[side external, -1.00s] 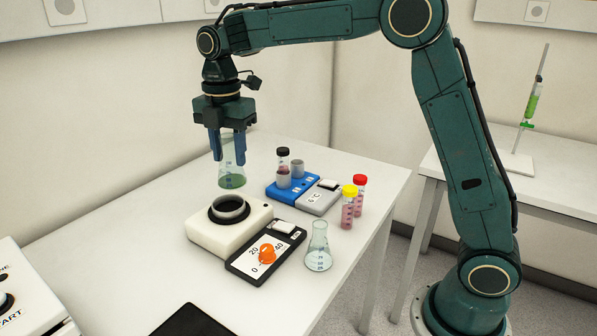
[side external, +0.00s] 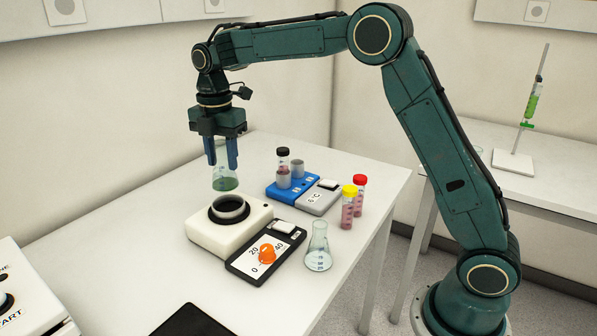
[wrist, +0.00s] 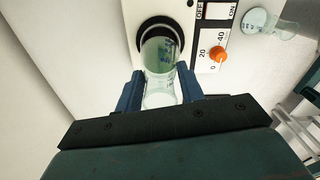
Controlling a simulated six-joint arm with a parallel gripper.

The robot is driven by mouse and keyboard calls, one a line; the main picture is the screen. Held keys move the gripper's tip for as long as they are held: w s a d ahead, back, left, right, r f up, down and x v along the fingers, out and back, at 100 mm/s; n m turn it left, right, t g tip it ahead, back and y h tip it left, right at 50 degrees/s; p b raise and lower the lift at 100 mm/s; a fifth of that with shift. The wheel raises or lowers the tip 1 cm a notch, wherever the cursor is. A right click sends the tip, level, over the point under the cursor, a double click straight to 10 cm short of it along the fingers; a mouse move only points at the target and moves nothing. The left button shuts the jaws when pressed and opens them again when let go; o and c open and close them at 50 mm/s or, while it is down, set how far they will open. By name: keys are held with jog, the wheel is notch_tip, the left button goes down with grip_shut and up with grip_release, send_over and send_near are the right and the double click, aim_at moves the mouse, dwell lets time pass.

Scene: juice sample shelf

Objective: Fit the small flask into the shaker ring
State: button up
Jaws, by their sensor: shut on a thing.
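My gripper (side external: 222,152) is shut on a small clear flask (side external: 225,183) with green liquid in its base. The flask hangs upright, above and slightly behind the shaker ring (side external: 229,207), apart from it in the side view. The ring is a dark, empty collar on top of a white shaker block (side external: 205,232). In the wrist view, the flask (wrist: 162,60) lies between the blue fingers (wrist: 160,88), and its base overlaps the dark ring (wrist: 150,28), hiding part of it.
A dial panel with an orange knob (side external: 267,251) adjoins the shaker. Behind are a blue block (side external: 284,190) holding a dark-capped vial, and yellow-capped (side external: 348,207) and red-capped vials (side external: 360,190). A black flat item (side external: 190,322) lies in front.

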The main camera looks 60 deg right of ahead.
aim_at(224, 171)
jog(key=shift+f, duration=1.9)
jog(key=shift+f, duration=1.55)
dwell(0.5)
jog(key=o, duration=1.1)
jog(key=shift+r, duration=0.2)
notch_tip(224, 171, up, 14)
jog(key=shift+f, duration=0.25)
